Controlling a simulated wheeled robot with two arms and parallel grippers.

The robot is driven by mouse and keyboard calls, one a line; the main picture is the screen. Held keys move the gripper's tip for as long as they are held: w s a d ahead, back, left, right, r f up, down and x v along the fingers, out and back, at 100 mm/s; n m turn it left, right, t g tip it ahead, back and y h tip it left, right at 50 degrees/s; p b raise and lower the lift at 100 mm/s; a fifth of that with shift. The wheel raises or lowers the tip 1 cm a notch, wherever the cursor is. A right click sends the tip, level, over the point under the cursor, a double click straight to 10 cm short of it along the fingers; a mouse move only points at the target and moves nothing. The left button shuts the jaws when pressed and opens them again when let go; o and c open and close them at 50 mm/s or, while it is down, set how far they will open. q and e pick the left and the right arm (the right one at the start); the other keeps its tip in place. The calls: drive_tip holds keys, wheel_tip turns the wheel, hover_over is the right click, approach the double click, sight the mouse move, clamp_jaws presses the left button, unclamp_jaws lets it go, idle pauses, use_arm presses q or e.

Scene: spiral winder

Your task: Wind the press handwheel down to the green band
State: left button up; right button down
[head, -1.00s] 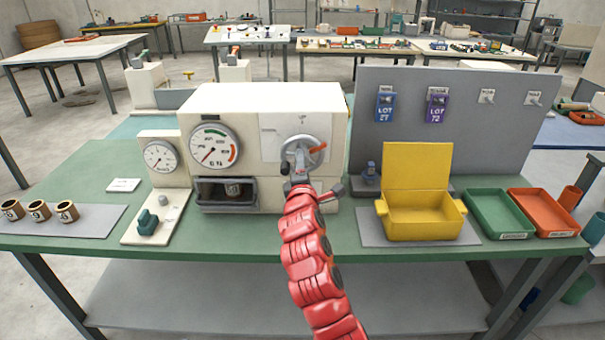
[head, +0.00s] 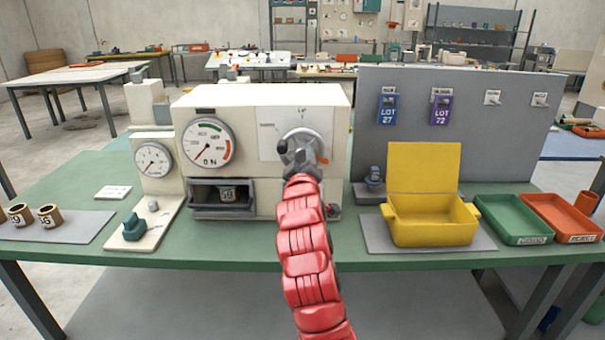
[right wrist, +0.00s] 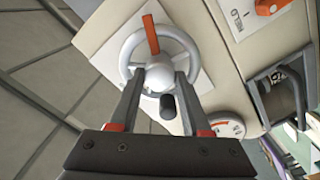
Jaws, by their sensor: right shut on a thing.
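The press (head: 262,100) is a cream box on the green bench. Its grey handwheel (head: 292,134), with an orange mark, is at the front right. The right wrist view shows the wheel's rim (right wrist: 187,44), pale hub and orange spoke (right wrist: 151,34). My right gripper (head: 299,168) is shut on the handwheel; its fingers (right wrist: 156,84) lie either side of the lower hub area, with a dark knob between them. The exact contact is partly hidden. The round gauge (head: 207,144) has a green band at the top and an orange band at right; its red needle points lower left. My left gripper is out of view.
An open press drawer (head: 222,210) holds a labelled cup. A yellow open box (head: 432,222), a green tray (head: 510,218) and an orange tray (head: 562,215) are at right.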

drive_tip(key=m+b, duration=0.1)
drive_tip(key=m, duration=0.1)
drive_tip(key=m+b, duration=0.1)
drive_tip(key=b, duration=0.1)
drive_tip(key=shift+f+m+b, duration=0.3)
drive_tip(key=shift+f+m, duration=0.05)
drive_tip(key=shift+m, duration=0.05)
drive_tip(key=m+b, duration=0.2)
drive_tip(key=shift+r+m, duration=0.1)
drive_tip(key=shift+m, duration=0.3)
drive_tip(key=m+b, duration=0.2)
drive_tip(key=shift+m, duration=0.3)
drive_tip(key=shift+r+m+b, duration=0.1)
drive_tip(key=shift+m+b, duration=0.7)
drive_tip(key=shift+m, duration=1)
drive_tip(key=shift+a, duration=0.1)
drive_tip(key=shift+c, duration=1.8)
unclamp_jaws()
drive_tip(key=shift+r, duration=0.1)
